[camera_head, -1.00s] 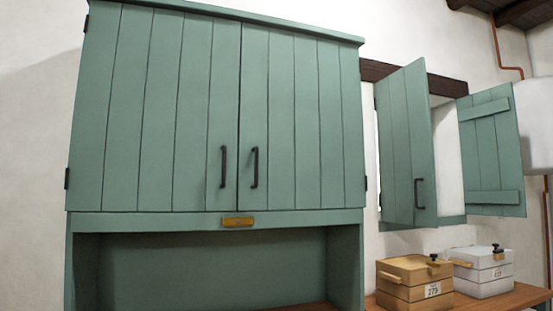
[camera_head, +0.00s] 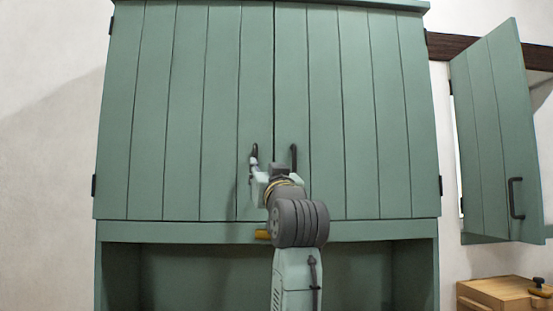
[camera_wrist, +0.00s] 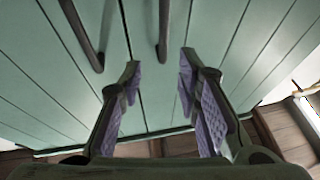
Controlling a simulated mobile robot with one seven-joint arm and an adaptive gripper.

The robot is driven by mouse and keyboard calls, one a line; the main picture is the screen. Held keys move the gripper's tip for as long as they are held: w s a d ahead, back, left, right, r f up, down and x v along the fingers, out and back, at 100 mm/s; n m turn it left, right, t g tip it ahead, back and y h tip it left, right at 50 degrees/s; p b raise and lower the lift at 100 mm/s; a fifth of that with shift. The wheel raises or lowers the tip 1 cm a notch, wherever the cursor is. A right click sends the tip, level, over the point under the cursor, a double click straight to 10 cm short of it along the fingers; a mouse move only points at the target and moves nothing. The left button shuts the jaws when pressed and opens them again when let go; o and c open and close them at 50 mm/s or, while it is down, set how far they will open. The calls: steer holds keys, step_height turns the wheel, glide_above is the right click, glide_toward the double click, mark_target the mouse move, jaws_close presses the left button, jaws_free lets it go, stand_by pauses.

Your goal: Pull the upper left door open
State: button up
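The upper left door (camera_head: 187,110) of the green wall cabinet is shut, flush with the right door (camera_head: 350,110). Its dark bar handle (camera_head: 254,151) stands near the centre seam, partly hidden by my gripper in the head view. The left handle (camera_wrist: 84,32) lies up and left of my fingers in the wrist view. The right door's handle (camera_wrist: 163,30) is ahead of the gap between them. My gripper (camera_wrist: 160,68) is open, with purple pads apart and nothing between them. In the head view, my gripper (camera_head: 276,172) is in front of the cabinet at handle height.
An open shelf space (camera_head: 180,275) is underneath. An opened green shutter (camera_head: 495,140) projects at the right, above a wooden box (camera_head: 500,294). Plain wall (camera_head: 50,150) lies left of the cabinet.

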steer(key=shift+a+p+x, duration=0.15)
steer(key=shift+p+x, duration=1.05)
steer(key=shift+x, duration=1.35)
steer(key=shift+a+p+x, duration=0.1)
steer(key=shift+p+x, duration=1.05)
steer(key=shift+x, duration=1.35)
steer(key=shift+c, duration=0.2)
jaws_close()
steer(key=shift+s, duration=0.1)
